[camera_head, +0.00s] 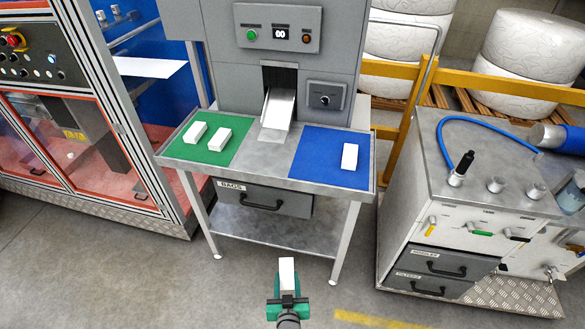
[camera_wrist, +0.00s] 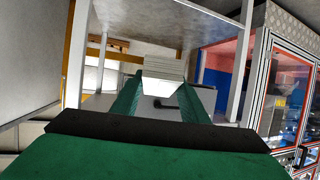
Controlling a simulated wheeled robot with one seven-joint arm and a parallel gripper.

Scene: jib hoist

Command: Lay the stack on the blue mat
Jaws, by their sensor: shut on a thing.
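My gripper (camera_head: 287,287) is low in the head view, in front of the table and apart from it. Its green jaws are shut on a white stack (camera_head: 287,268), which stands out beyond the fingertips. In the wrist view the held stack (camera_wrist: 165,68) shows fine layer lines between the two green fingers. The blue mat (camera_head: 320,146) lies on the right part of the table top, with one white stack (camera_head: 349,157) near its right edge. The green mat (camera_head: 211,152) on the left bears two white stacks (camera_head: 195,132) (camera_head: 217,139).
A grey machine with a white chute (camera_head: 278,107) stands behind the table (camera_head: 268,184). A drawer (camera_head: 265,199) is under the top. A cabinet with a blue hose (camera_head: 470,160) stands to the right, a glazed enclosure (camera_head: 90,140) to the left. The blue mat's left part is bare.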

